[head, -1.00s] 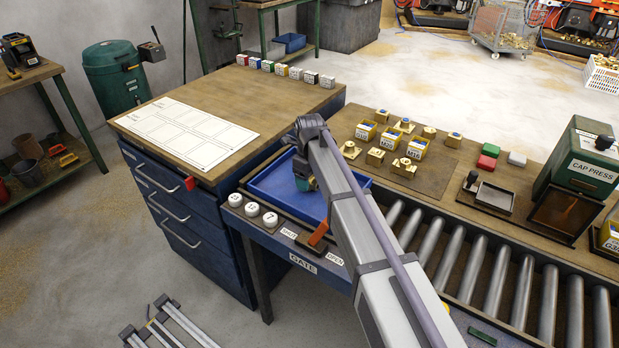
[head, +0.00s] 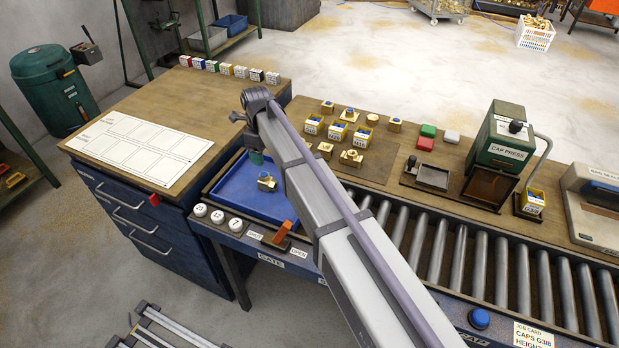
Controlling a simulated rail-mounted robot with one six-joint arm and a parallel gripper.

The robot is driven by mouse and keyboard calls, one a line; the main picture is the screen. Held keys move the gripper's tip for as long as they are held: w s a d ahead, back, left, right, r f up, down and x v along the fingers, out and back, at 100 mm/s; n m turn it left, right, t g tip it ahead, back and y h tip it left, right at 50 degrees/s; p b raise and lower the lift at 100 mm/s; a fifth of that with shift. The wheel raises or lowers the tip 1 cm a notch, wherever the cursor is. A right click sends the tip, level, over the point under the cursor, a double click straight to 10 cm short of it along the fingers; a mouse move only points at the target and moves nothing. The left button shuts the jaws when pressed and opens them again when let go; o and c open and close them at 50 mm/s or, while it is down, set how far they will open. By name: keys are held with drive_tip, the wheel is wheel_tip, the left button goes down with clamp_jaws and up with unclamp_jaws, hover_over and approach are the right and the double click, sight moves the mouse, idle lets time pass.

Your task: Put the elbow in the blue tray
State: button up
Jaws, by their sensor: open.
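The blue tray (head: 232,200) sits at the left end of the roller conveyor, beside the wooden bench. A small brass fitting that looks like the elbow (head: 266,182) lies inside the tray, toward its middle right. My gripper (head: 257,160) is open, seen only as a small dark green part above the tray's back, just behind the brass piece and apart from it in the picture. My arm hides the tray's right side and most of the gripper.
Several brass fittings and yellow labelled bins (head: 337,131) stand on a mat behind the conveyor (head: 440,250). A gate lever (head: 282,232) and round buttons (head: 218,216) line the tray's front. A green cap press (head: 503,140) stands right. The left bench holds a white sheet (head: 140,147).

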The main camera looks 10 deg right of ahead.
drive_tip(key=s+d+n, duration=1)
drive_tip(key=s+n, duration=0.2)
drive_tip(key=s, duration=0.1)
drive_tip(key=s+d+n, duration=1)
drive_tip(key=s+n, duration=0.2)
drive_tip(key=s, duration=0.1)
drive_tip(key=shift+s+d, duration=0.3)
drive_tip(key=shift+d, duration=0.1)
